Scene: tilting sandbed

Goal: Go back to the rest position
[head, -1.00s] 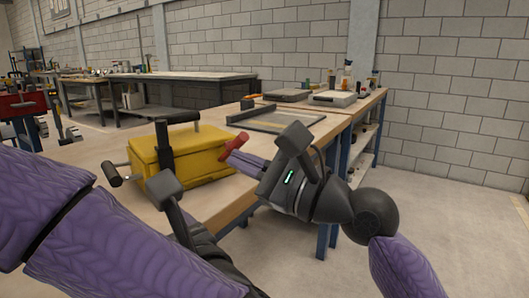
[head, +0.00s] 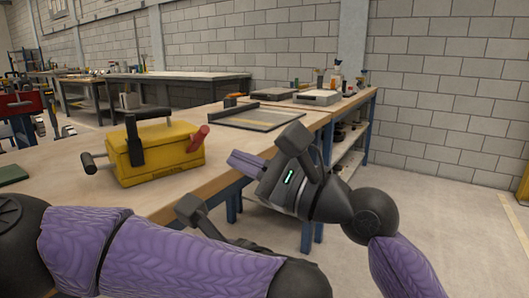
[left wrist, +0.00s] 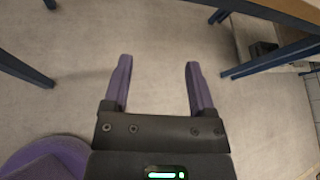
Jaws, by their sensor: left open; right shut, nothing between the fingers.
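A yellow box (head: 180,157) with a black upright post and bar, a black knob at its left and a red handle (head: 198,138) at its right stands on the wooden workbench (head: 60,160). My right gripper (head: 234,158) is shut and empty, right of the box, its purple fingers pointing left, apart from the red handle. My left arm crosses the bottom of the head view, and its fingers are hidden there. In the left wrist view my left gripper (left wrist: 156,75) is open and empty, with bare floor beyond it.
A flat framed tray (head: 255,117) and a grey device (head: 318,97) lie farther back on the bench. A green flat piece (head: 12,174) lies at the left. Blue table legs (left wrist: 270,62) show in the left wrist view. Floor at the right (head: 440,220) is clear.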

